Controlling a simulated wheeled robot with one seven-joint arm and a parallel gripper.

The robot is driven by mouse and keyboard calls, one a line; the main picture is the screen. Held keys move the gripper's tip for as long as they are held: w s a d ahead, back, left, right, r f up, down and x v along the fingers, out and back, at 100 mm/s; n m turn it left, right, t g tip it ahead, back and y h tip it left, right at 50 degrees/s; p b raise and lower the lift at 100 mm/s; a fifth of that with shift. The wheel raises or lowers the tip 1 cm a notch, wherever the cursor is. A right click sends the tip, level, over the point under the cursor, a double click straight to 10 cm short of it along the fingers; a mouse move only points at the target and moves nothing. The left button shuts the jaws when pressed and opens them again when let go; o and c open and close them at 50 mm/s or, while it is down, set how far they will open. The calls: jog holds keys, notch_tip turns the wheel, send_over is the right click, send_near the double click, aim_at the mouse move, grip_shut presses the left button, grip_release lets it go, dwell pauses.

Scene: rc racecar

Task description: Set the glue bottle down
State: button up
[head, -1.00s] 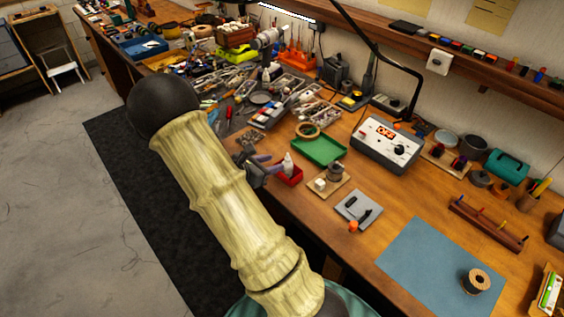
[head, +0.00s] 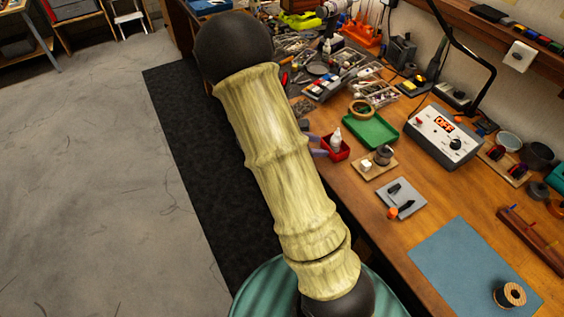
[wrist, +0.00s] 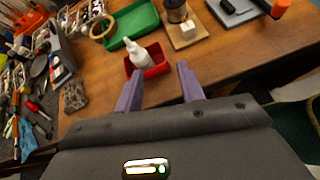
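The white glue bottle (head: 336,138) stands in a small red tray (head: 338,154) on the wooden bench. In the wrist view the bottle (wrist: 138,53) is in the red tray (wrist: 158,68), tilted in the picture, just beyond my fingertips. My gripper (wrist: 157,84) is open, with its two purple fingers apart and nothing between them. The fingers point toward the tray, and the bottle is clear of both. In the head view my arm hides most of the gripper; only bits of the purple fingers show left of the tray.
A green tray (head: 371,131) lies behind the red one. A wooden block with a dark jar (head: 383,155) stands to its right, and a grey pad (head: 401,199) is nearer. Tools clutter the back left. A blue mat (head: 470,262) has free room.

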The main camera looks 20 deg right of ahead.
jog(key=s+a+r+m+t+y, duration=0.1)
jog(key=s+a+r+m+y, duration=0.1)
jog(key=s+a+m+y, duration=0.1)
jog(key=s+a+r+m+t+y, duration=0.1)
jog(key=s+a+r+m+y, duration=0.1)
jog(key=a+m+y, duration=0.3)
jog(key=s+a+r+m+t+y, duration=0.1)
jog(key=s+a+r+m+y, duration=0.1)
jog(key=a+m, duration=0.6)
jog(key=shift+s+a+y, duration=0.9)
jog(key=shift+s+a, duration=0.1)
jog(key=shift+a, duration=0.1)
